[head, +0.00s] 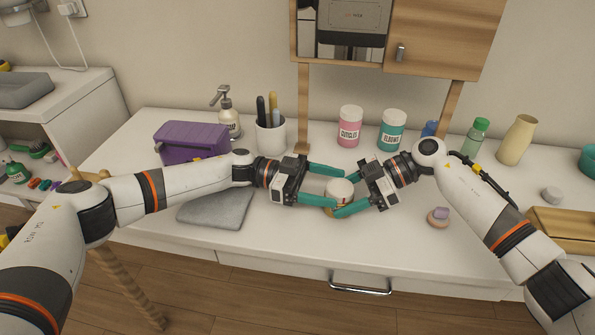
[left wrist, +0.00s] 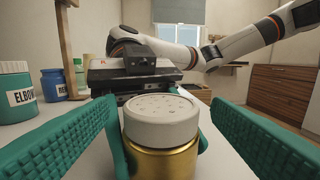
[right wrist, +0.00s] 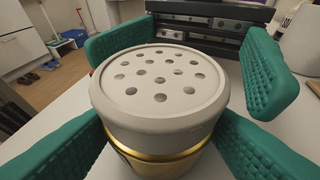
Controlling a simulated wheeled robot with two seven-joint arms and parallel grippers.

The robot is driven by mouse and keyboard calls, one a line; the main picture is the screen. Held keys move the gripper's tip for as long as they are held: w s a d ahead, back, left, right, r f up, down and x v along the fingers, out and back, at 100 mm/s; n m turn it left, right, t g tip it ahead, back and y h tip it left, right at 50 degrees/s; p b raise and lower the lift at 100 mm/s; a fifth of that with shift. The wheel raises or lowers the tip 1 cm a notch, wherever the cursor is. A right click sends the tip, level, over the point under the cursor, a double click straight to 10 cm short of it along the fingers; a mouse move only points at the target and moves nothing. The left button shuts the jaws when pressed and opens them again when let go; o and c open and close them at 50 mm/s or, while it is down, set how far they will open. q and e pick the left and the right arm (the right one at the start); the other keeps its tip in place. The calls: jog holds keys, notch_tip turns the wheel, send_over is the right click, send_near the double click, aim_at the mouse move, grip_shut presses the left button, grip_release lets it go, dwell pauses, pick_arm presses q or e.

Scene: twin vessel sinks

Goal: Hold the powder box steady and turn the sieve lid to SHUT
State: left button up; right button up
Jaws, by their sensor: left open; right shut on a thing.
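The powder box (head: 341,189) stands upright on the white counter between my two grippers. In the left wrist view it has a gold body (left wrist: 165,163) and a pale sieve lid (left wrist: 160,119). The right wrist view shows the lid's round holes (right wrist: 160,75) close up; I see no SHUT mark. My right gripper (right wrist: 158,128) is shut on the powder box, its green fingers on both sides of the body. My left gripper (left wrist: 163,108) is open, its fingers apart on either side of the lid and not touching it. In the head view the fingers partly hide the box.
A grey mat (head: 217,207) and purple case (head: 191,142) lie to the left. A cup of tools (head: 270,136), a pink jar (head: 349,127) and a teal jar (head: 391,131) stand behind. A small round item (head: 438,217) lies right. The counter's front is clear.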

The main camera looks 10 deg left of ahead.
pick_arm(q)
jog(key=shift+s+n+t, duration=0.1)
jog(key=shift+n+t, duration=0.2)
jog(key=shift+t, duration=0.2)
